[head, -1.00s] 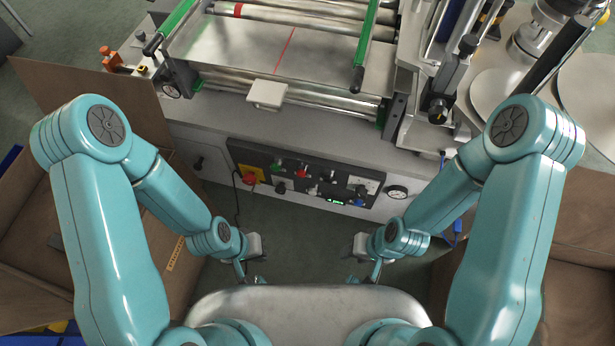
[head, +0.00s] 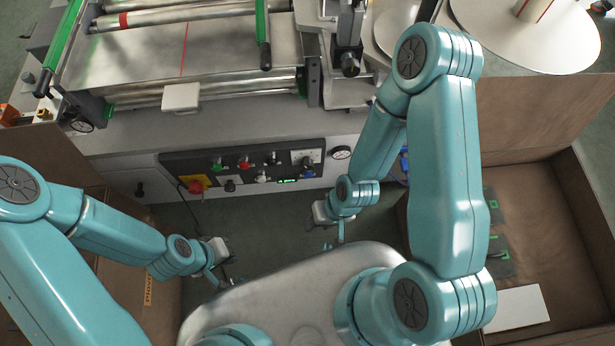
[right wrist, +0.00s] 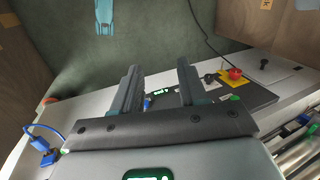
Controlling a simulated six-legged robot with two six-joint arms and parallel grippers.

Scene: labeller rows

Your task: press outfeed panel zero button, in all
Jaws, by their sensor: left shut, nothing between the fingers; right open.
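A dark control panel (head: 242,170) is set in the front of the grey machine. It carries a red button (head: 243,163), a green button (head: 217,163), dark knobs and a small lit green display (head: 288,181). Labels are too small to read, so I cannot tell which is the zero button. My right gripper (head: 328,244) is in front of and below the panel's right end, apart from it. In the right wrist view its fingers (right wrist: 158,68) are open and empty, with the panel (right wrist: 250,96) partly hidden behind them. My left gripper (head: 230,284) is shut and empty, lower and left.
A yellow-backed red emergency button (head: 197,184) sits at the panel's left end, with a hanging black cable. An open brown box (head: 560,210) stands at right. Rollers and a metal plate (head: 215,50) lie above. Floor shows below the panel.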

